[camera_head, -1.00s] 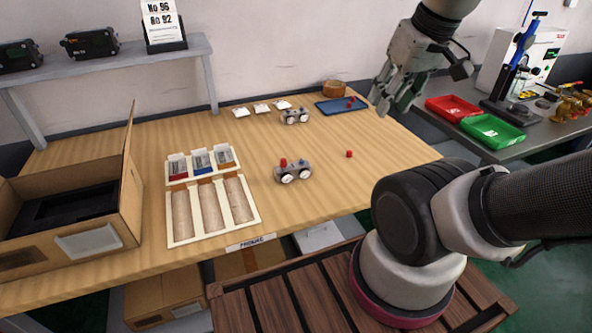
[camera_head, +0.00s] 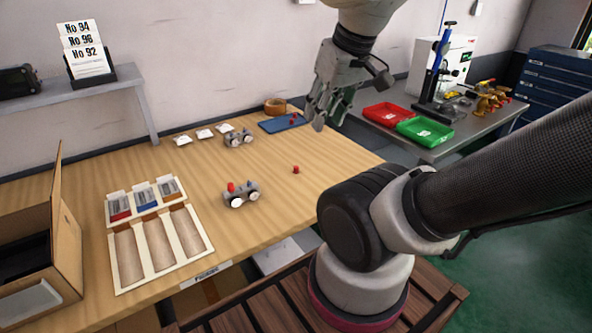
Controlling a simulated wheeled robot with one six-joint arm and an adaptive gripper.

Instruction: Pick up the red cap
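A small red cap (camera_head: 296,169) stands alone on the wooden table (camera_head: 190,245), right of the middle. Another grey unit (camera_head: 239,138) stands farther back. Small red pieces (camera_head: 292,120) lie on a blue mat at the back right. My gripper (camera_head: 328,113) is raised in the air above the table's back right area, fingers apart and empty. It is up and behind the red cap, not touching it.
White packets (camera_head: 205,133) and a tape roll (camera_head: 275,105) are at the back. Red and green bins (camera_head: 424,132) stand on a side bench. Table around the cap is clear.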

